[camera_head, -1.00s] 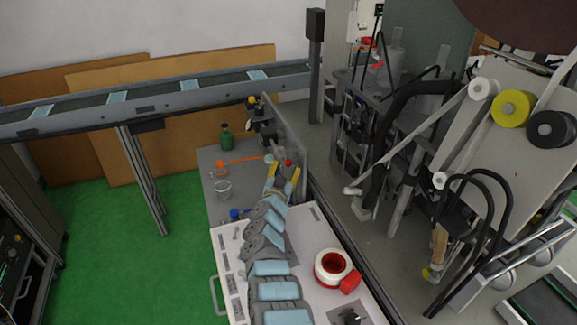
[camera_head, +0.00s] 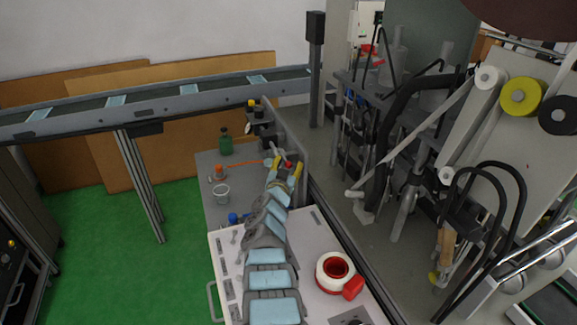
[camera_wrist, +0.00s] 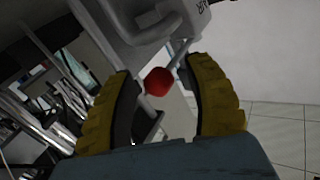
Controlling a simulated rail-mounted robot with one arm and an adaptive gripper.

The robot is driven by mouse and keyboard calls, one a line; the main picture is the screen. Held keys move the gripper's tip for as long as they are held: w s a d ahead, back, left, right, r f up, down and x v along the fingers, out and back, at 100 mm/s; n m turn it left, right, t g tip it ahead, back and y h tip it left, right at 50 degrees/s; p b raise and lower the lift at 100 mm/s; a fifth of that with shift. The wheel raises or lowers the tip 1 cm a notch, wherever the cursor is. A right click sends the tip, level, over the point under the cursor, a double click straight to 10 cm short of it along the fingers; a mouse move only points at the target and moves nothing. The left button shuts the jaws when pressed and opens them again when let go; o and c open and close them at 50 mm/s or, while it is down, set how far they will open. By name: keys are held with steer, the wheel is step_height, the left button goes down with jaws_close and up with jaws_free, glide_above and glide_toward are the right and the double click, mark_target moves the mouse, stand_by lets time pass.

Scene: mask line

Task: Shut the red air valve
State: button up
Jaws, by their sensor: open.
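The red knob of the air valve (camera_head: 288,164) shows at the far end of the side table, by the machine's edge. In the wrist view the red knob (camera_wrist: 158,81) is round, on a thin pale stem under a grey housing marked "AIR" (camera_wrist: 160,25). My gripper (camera_head: 287,163) has yellow padded fingers and is open. In the wrist view my gripper (camera_wrist: 160,68) has one finger on each side of the knob, with visible gaps. I see no contact with it. My arm hides part of the table near the valve.
A green bottle (camera_head: 226,144), an orange-topped item (camera_head: 218,172) and a clear jar (camera_head: 221,194) stand left of my gripper on the grey table. The machine (camera_head: 400,150) crowds the right side.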

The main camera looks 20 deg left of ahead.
jaws_close()
